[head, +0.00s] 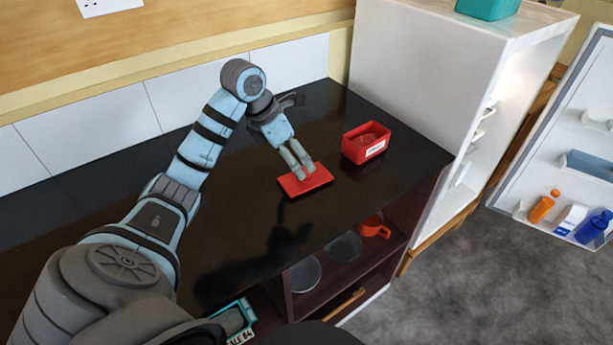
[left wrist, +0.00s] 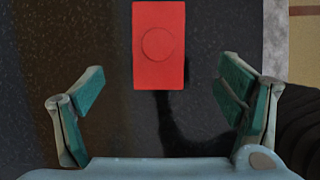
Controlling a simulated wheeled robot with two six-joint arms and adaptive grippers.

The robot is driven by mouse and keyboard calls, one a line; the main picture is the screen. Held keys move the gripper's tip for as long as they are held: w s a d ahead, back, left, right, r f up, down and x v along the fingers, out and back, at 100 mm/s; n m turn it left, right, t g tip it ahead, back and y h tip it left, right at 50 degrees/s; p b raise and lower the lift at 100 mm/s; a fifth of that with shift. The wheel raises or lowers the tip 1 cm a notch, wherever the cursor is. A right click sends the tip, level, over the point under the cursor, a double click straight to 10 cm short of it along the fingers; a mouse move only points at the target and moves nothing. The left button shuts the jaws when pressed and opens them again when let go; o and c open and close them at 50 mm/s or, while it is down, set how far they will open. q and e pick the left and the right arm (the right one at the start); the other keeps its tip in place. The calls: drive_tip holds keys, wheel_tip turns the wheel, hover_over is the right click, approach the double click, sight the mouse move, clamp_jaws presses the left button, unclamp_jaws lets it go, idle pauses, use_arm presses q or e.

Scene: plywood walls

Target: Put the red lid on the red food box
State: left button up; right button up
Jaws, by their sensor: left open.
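The red lid (head: 296,184) is a flat rectangle lying on the black counter. In the left wrist view the lid (left wrist: 158,62) shows a round raised disc in its middle and lies ahead of the fingers, between their lines. My left gripper (head: 304,172) is above the lid, pointing down; its fingers stand wide apart in the wrist view (left wrist: 160,95), with nothing between the pads. My right gripper is not in view.
The black counter (head: 225,240) is clear around the lid and box. A white fridge (head: 420,70) stands just behind and right of the box, its door (head: 570,140) open. Below the counter, shelves hold an orange mug (head: 372,226) and glass dishes (head: 343,246).

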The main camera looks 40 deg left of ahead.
sight(305, 171)
use_arm(q)
drive_tip(key=x, duration=0.8)
drive_tip(key=shift+w+f, duration=0.1)
drive_tip(key=shift+w, duration=0.4)
drive_tip(key=shift+s, duration=0.1)
drive_tip(key=c, duration=1.1)
